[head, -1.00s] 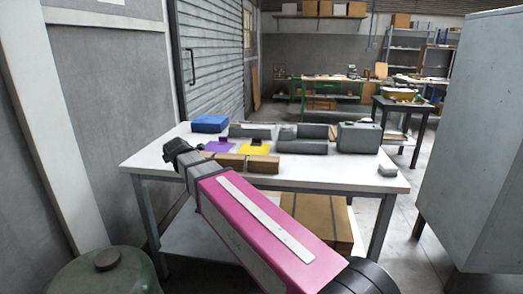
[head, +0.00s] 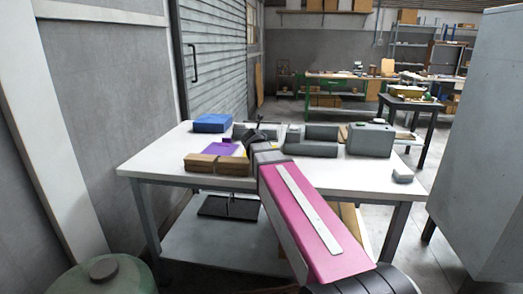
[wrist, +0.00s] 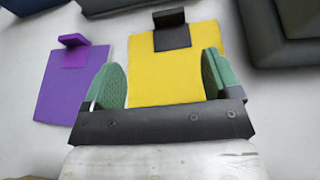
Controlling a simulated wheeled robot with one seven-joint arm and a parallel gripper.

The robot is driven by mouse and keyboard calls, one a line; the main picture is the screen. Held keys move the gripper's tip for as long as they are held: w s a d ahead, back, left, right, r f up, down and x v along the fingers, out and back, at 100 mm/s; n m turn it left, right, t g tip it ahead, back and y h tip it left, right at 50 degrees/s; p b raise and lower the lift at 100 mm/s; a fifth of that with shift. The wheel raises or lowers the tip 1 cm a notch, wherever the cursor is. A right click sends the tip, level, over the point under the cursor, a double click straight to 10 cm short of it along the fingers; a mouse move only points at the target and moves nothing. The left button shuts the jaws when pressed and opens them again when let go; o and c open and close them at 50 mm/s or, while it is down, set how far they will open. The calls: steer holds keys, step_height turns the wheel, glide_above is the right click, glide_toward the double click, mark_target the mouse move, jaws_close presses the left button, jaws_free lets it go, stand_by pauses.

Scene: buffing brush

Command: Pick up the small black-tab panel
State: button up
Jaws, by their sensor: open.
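The black-tab panel is a flat yellow square (wrist: 165,85) with a raised black tab (wrist: 172,30) at its far edge, lying on the white table (head: 150,163). My gripper (wrist: 162,75) is open and empty, its green-padded fingers appearing over the panel's left and right sides, short of the tab. I cannot tell its exact height above the panel. In the head view my arm and wrist hide nearly all of the yellow panel. A purple panel with a purple tab (wrist: 70,90) lies to its left, also in the head view (head: 222,147).
Brown blocks (head: 217,164) lie at the table's front. Grey trays (head: 312,139), a grey case (head: 370,139) and a blue box (head: 212,123) stand along the back. A small grey block (head: 402,175) sits at the right. The table's front right is mostly clear.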

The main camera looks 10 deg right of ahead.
steer(key=shift+w+d+f, duration=0.1)
steer(key=shift+d+f, duration=0.05)
steer(key=shift+d, duration=0.5)
steer(key=shift+w+d+f+h, duration=0.1)
steer(key=shift+w+d+h, duration=0.1)
steer(key=shift+w+h, duration=0.1)
steer(key=x, duration=1)
steer(key=shift+w+a, duration=0.15)
steer(key=shift+a, duration=0.05)
steer(key=c, duration=1)
